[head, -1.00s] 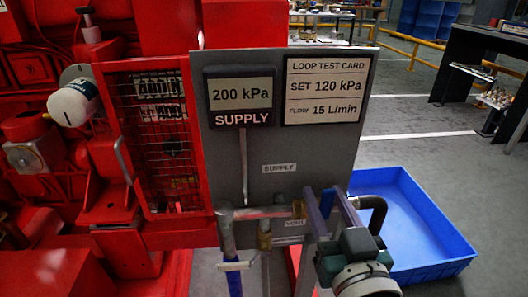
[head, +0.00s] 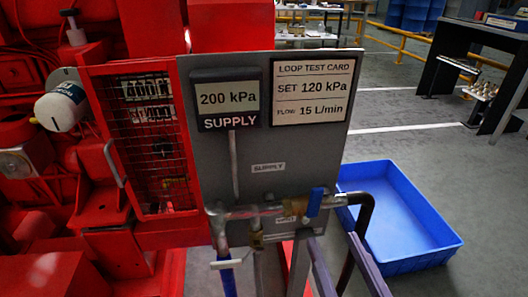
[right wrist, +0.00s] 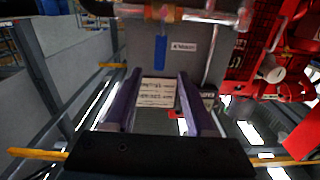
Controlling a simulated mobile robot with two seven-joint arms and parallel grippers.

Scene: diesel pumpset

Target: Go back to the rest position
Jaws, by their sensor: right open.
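The grey test panel (head: 270,145) carries a supply display (head: 228,98) reading 200 kPa and a loop test card (head: 313,89). Under it runs a metal pipe (head: 250,210) with a blue valve handle (head: 316,201). My right gripper (head: 334,239) shows two purple fingers at the bottom of the head view, below the handle. They are apart and nothing is between them. In the right wrist view, which is upside down, the open gripper (right wrist: 158,74) faces the panel and the blue handle (right wrist: 160,50) is clear of both fingers. My left gripper is not in view.
A red machine with a mesh guard (head: 150,140) stands left of the panel. A blue tray (head: 400,262) lies on the floor to the right. A dark pipe elbow (head: 369,212) rises behind my right gripper. A dark table (head: 480,50) and yellow rails stand farther back.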

